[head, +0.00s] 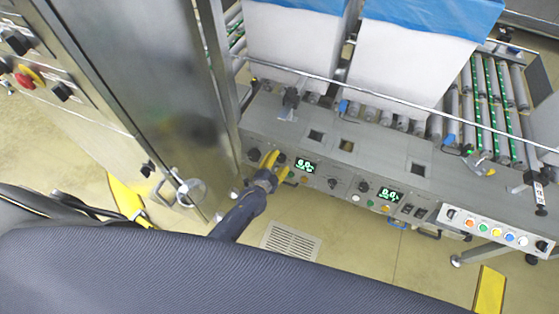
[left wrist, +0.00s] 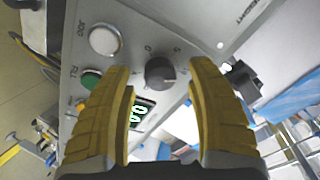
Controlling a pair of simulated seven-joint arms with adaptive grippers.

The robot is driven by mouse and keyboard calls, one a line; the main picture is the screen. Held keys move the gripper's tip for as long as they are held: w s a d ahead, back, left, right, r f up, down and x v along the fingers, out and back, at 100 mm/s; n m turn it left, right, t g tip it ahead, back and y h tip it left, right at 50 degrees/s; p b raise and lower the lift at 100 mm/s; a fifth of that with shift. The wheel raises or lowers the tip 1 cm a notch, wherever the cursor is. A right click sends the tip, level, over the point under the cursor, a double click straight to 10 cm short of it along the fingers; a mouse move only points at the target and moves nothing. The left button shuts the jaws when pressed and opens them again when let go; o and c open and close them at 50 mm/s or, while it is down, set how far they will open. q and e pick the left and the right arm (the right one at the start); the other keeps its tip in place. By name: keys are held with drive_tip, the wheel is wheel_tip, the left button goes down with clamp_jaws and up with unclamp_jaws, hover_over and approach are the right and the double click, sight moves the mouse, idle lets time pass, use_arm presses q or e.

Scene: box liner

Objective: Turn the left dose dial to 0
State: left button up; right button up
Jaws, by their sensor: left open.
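The left dose dial, a dark grey round knob (left wrist: 159,72), shows in the left wrist view on a grey panel with printed marks around it. My left gripper (left wrist: 160,68) has yellow fingers spread apart, one on each side of the dial in that view. I cannot tell whether they touch it. In the head view my left gripper (head: 275,166) is at the panel beside the left green display (head: 305,166), and it largely covers the dial. The dial's exact setting is too small to read. My right gripper is not in view.
A white button (left wrist: 104,40) and a green button (left wrist: 92,78) sit near the dial. A second black dial (head: 364,187) and green display (head: 390,194) are further right on the panel. A tall metal cabinet (head: 130,75) stands close on the left.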

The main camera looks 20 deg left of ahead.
use_arm(q)
drive_tip(key=shift+w+d+f, duration=0.1)
drive_tip(key=shift+w, duration=0.35)
drive_tip(key=shift+c, duration=0.4)
clamp_jaws()
